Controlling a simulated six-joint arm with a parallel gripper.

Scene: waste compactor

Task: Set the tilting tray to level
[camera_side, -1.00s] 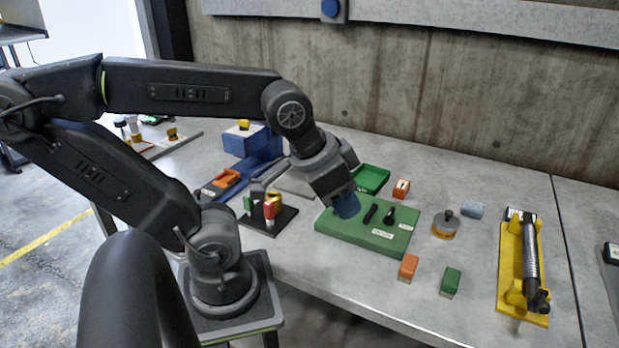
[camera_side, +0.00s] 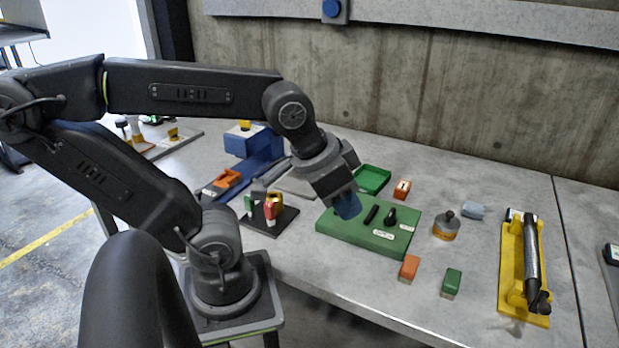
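A small green open tray (camera_side: 373,179) stands just behind a green panel (camera_side: 345,231) on the table; it may be the tilting tray, and I cannot tell its tilt. The panel bears black handles (camera_side: 390,217) and pale labels too small to read. My gripper (camera_side: 347,207) points down over the panel's left back part. A dark blue piece shows at its tip; I cannot tell whether this is the fingers or a held block. The finger opening is hidden, and so is the panel behind it.
Orange (camera_side: 409,268) and green (camera_side: 451,283) blocks lie in front of the panel. A grey-and-orange round weight (camera_side: 446,226), a grey-blue block (camera_side: 473,211) and a yellow fixture (camera_side: 514,265) stand right. A dark stand with coloured pieces (camera_side: 272,221) is left.

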